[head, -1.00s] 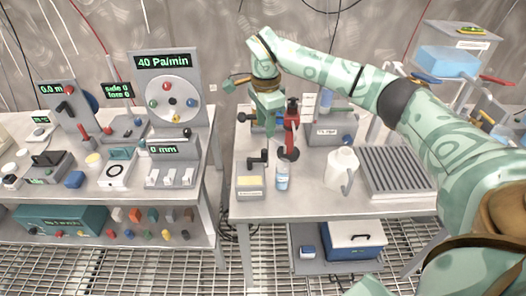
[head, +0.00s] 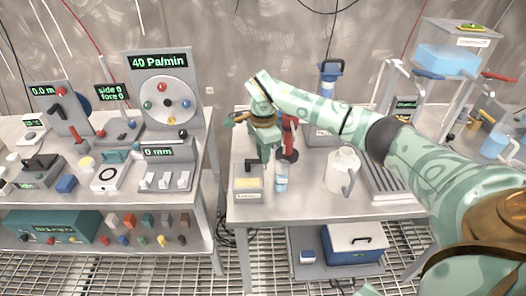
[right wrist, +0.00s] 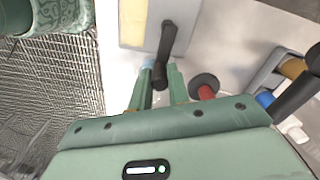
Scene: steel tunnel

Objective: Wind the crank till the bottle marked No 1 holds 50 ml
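A small pale blue bottle (head: 281,182) stands near the front edge of the right-hand table. Its mark and its fill level are too small to read. The black crank (head: 252,165) is beside it on the left, above a grey box with a yellow panel (head: 248,183). In the right wrist view the crank arm (right wrist: 167,42) ends in a black knob. My right gripper (head: 264,155) is down at the crank; its fingertips (right wrist: 161,72) have the knob between them. I cannot tell whether they clamp it. My left gripper is out of view.
A red upright part with a black round end (head: 289,145) stands close right of the gripper. A white jug (head: 342,172) and a ribbed tray (head: 384,185) are further right. The left-hand table carries a dial (head: 163,100) and several instruments.

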